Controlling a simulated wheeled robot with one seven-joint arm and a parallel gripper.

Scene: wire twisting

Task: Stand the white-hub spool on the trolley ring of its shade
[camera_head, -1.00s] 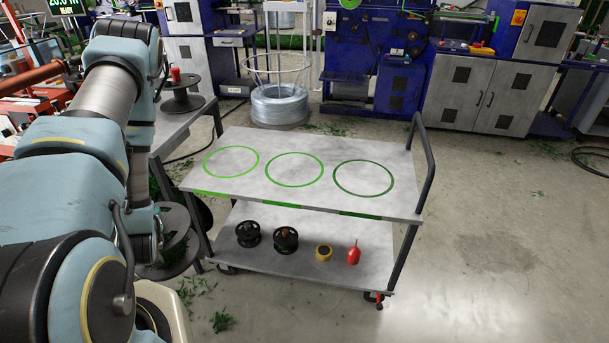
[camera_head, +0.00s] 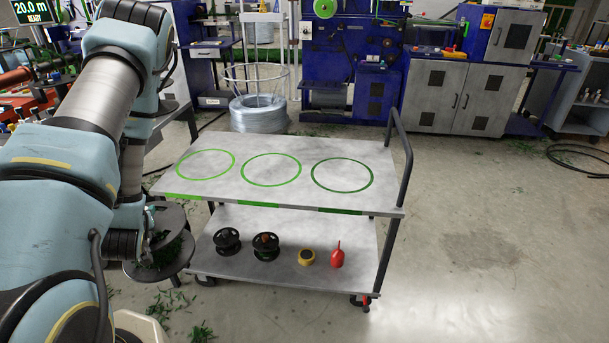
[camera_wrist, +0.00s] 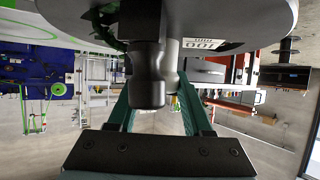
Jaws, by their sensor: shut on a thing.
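My gripper (camera_wrist: 157,82) is shut on a spool with dark grey flanges (camera_wrist: 235,16), which fills the top of the wrist view with a printed label. In the head view the spool (camera_head: 172,217) is roughly upright, with green wire between its flanges, left of the trolley. My arm covers part of it, and its hub colour cannot be seen. The trolley top (camera_head: 300,150) carries three empty rings: a light green ring (camera_head: 202,179) at left, a mid green ring (camera_head: 271,186) in the middle and a dark green ring (camera_head: 342,191) at right.
The trolley's lower shelf holds two black reels (camera_head: 228,240), a yellow item (camera_head: 307,258) and a red item (camera_head: 338,255). A black handle (camera_head: 402,160) rises at the trolley's right end. A wire coil (camera_head: 258,115) stands behind. Open floor lies right.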

